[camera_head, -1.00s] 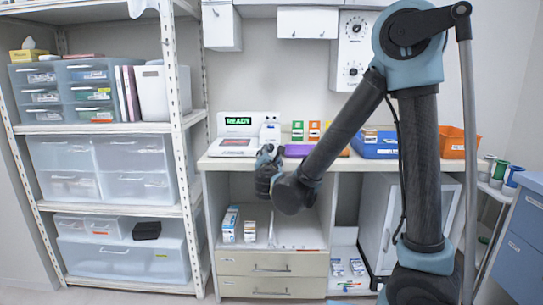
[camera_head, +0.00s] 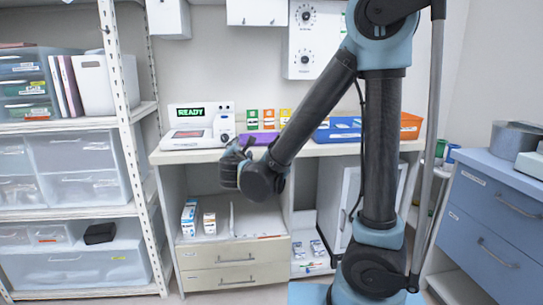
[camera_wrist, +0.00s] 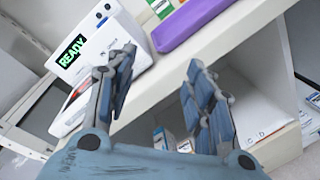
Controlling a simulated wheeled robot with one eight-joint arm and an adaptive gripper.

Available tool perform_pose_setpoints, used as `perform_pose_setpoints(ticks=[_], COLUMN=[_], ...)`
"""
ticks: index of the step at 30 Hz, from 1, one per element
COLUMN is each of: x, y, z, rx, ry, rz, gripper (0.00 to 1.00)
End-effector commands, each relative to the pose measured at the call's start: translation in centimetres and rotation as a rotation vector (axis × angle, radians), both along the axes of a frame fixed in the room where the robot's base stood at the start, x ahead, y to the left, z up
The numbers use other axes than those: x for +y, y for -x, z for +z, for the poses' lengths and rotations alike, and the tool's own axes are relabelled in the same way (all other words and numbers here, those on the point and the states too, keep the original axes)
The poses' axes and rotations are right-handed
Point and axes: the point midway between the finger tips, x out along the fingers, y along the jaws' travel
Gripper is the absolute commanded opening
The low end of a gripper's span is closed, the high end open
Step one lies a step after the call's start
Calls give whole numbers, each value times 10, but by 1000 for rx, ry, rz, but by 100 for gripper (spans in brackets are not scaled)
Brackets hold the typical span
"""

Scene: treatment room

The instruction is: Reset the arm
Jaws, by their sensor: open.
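My gripper (camera_head: 236,165) hangs in front of the counter's left part, below the white device with the green READY display (camera_head: 190,122). In the wrist view my gripper (camera_wrist: 160,72) has its two dark blue-grey fingers spread apart, with nothing held between them. The READY device (camera_wrist: 75,60) is behind the left finger in that view. A purple case (camera_wrist: 190,25) lies on the counter beyond the gap between the fingers. My arm reaches down to the left from its raised elbow.
The white counter (camera_head: 330,150) also carries a blue tray (camera_head: 338,131), an orange bin (camera_head: 411,126) and small coloured boxes. Below are small cartons (camera_head: 209,223) and drawers (camera_head: 235,252). A shelving unit (camera_head: 125,80) stands left; a blue drawer cabinet (camera_head: 490,215) stands right.

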Motion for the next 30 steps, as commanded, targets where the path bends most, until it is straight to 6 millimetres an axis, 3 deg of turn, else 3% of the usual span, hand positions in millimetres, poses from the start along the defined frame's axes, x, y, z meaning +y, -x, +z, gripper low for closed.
perform_pose_setpoints(ticks=[1, 6, 14, 21, 30], x=[-27, -111, -228, -316, -386], y=[-10, -30, -23, 15, 88], z=[-2, -14, -39, -67, -104], rx=[39, 182, 367, 505, 639], ry=[-37, -187, -438, -688, -1024], rz=[-52, -229, -509, -772, -1098], gripper=[48, 48, 48, 48, 48])
